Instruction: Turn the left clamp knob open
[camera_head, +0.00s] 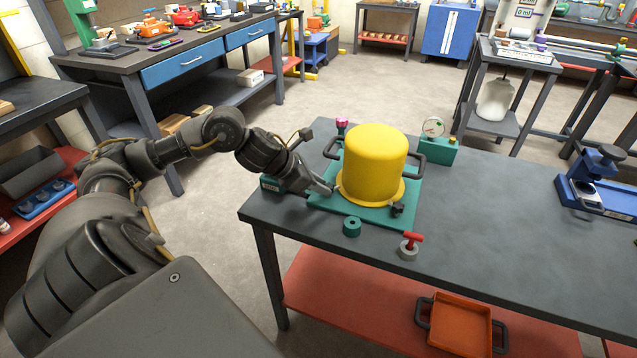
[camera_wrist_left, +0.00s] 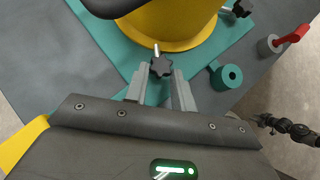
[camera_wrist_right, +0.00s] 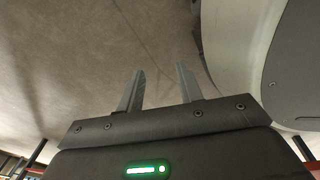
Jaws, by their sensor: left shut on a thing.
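A yellow domed cover (camera_head: 375,158) with black side handles stands on a teal base plate (camera_head: 330,207) on the grey bench. The left clamp knob (camera_wrist_left: 160,67), black and star-shaped on a metal stud, sits at the cover's rim in the left wrist view. In the head view my gripper hides it. My left gripper (camera_head: 329,189) reaches in from the left with its fingertips on either side of this knob, shut on it; its fingers show in the left wrist view (camera_wrist_left: 161,76). A second black knob (camera_head: 397,209) is at the front right rim. My right gripper (camera_wrist_right: 160,77) is open and empty.
A teal ring (camera_head: 352,227) and a red-handled valve part (camera_head: 410,244) stand at the bench's front edge. A gauge on a teal block (camera_head: 434,138) is behind the cover. A blue vise-like fixture (camera_head: 597,182) is at right. The bench between is clear.

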